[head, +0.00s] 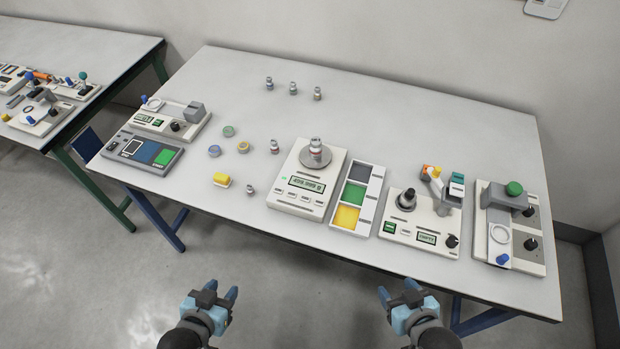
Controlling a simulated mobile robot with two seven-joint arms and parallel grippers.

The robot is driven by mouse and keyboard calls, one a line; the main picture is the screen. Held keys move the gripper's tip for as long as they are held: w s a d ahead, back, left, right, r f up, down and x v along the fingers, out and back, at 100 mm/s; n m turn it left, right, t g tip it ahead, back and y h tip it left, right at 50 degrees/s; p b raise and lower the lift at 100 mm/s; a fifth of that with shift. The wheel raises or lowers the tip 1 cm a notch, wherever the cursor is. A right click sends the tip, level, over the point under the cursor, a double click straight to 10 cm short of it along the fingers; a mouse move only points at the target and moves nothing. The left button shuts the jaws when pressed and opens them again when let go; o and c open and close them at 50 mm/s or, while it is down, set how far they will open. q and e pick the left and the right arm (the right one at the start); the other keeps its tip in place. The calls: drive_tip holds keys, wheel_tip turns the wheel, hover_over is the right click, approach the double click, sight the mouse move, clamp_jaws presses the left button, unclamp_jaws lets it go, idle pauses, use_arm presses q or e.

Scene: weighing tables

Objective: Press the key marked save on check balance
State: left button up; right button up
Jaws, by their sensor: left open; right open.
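A white balance (284,181) stands near the middle of the table's front part. It has a round pan (326,160) with a metal weight (316,146) on it. Its green display (307,185) shows digits too small to read surely. A row of small pale keys (291,197) lies below the display; their markings are too small to read, so I cannot tell which is save. My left gripper (221,290) and my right gripper (397,289) are both open and empty. Both are in front of the table, apart from the balance.
A tray with grey, green and yellow fields (347,216) stands right of the balance. The back right tabletop is clear.

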clamp_jaws()
idle(1.5)
